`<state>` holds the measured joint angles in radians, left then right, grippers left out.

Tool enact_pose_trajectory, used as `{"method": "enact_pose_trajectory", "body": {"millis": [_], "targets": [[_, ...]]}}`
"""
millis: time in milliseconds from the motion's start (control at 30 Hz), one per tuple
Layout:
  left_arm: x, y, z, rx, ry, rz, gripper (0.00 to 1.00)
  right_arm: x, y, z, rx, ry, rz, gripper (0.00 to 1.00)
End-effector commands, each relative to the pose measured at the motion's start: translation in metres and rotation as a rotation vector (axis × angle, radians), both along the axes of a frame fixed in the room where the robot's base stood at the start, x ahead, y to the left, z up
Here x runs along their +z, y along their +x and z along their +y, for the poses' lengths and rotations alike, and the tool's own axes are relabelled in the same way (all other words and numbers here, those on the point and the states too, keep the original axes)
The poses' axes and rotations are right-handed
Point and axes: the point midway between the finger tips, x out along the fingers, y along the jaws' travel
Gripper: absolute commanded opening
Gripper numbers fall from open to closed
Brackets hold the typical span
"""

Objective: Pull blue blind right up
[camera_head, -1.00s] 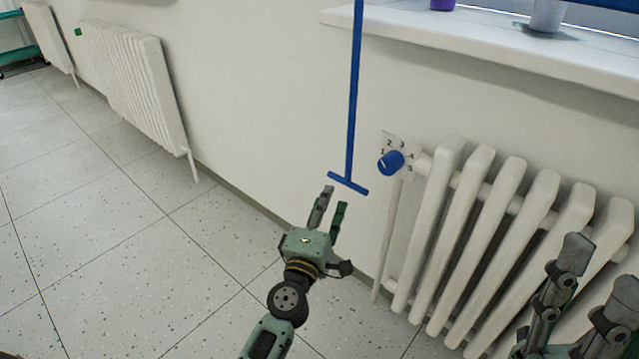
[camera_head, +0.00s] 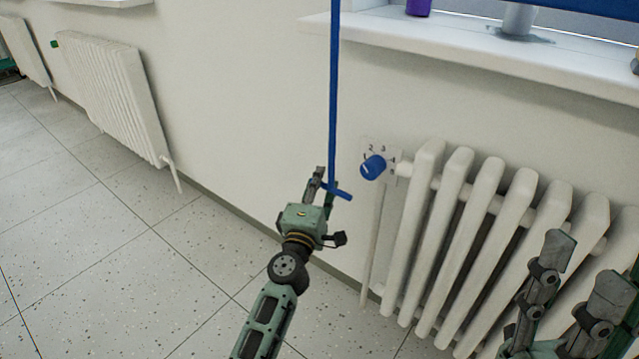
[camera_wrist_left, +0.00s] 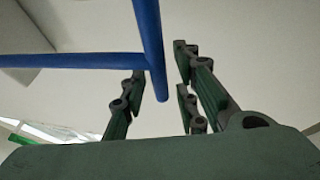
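A thin blue pull rod (camera_head: 333,90) hangs down in front of the wall and ends in a short blue crossbar (camera_head: 343,194). My left gripper (camera_head: 325,178) is at its lower end. In the left wrist view the rod (camera_wrist_left: 147,35) runs down to the gap between the two fingers, and the crossbar (camera_wrist_left: 70,60) points left past the left finger. The fingers are apart, so the gripper is open. Part of the crossbar is hidden by the fingers in the head view. A strip of the blue blind (camera_head: 600,5) shows at the top right. My right gripper (camera_head: 578,285) is open and empty.
A white radiator (camera_head: 480,220) with a blue valve knob (camera_head: 373,167) stands right of the rod, behind my right gripper. The white windowsill (camera_head: 480,55) juts out above, with a purple container (camera_head: 418,7) on it. The floor at left is clear.

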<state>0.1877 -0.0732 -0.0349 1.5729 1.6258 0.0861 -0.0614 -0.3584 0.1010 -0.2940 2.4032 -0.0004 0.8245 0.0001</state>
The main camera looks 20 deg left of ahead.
Motion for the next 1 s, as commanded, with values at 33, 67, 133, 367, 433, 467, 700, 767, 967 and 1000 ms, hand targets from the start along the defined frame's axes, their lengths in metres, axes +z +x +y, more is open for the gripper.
{"method": "enact_pose_trajectory", "body": {"millis": [33, 67, 133, 367, 433, 467, 700, 767, 967, 1000], "targets": [[0.0, 0.0, 0.0, 0.0, 0.0, 0.0, 0.21, 0.0, 0.0, 0.0, 0.0, 0.0, 0.0, 0.4], [0.0, 0.0, 0.0, 0.0, 0.0, 0.0, 0.19, 0.0, 0.0, 0.0, 0.0, 0.0, 0.0, 0.4], [0.0, 0.0, 0.0, 0.0, 0.0, 0.0, 0.13, 0.0, 0.0, 0.0, 0.0, 0.0, 0.001, 0.4], [0.0, 0.0, 0.0, 0.0, 0.001, 0.0, 0.0, 0.0, 0.001, 0.0, 0.0, -0.001, 0.002, 0.4], [0.0, 0.0, 0.0, 0.0, 0.001, 0.0, 0.0, 0.0, 0.001, 0.0, 0.0, -0.001, 0.002, 0.4], [0.0, 0.0, 0.0, 0.0, 0.001, 0.0, 0.0, 0.0, 0.001, 0.0, 0.0, -0.001, 0.002, 0.4], [0.0, 0.0, 0.0, 0.0, 0.002, 0.0, 0.0, 0.0, 0.001, 0.0, 0.001, -0.001, 0.003, 0.4], [0.0, 0.0, 0.0, 0.0, 0.002, 0.0, 0.0, 0.0, 0.001, 0.0, 0.001, -0.001, 0.003, 0.4], [0.007, 0.004, 0.0, 0.001, 0.004, -0.002, 0.0, -0.001, 0.014, 0.004, -0.002, -0.02, 0.063, 0.4], [0.009, 0.006, 0.0, 0.0, 0.003, -0.003, 0.0, -0.002, 0.02, 0.005, -0.004, -0.029, 0.094, 0.4]]}}
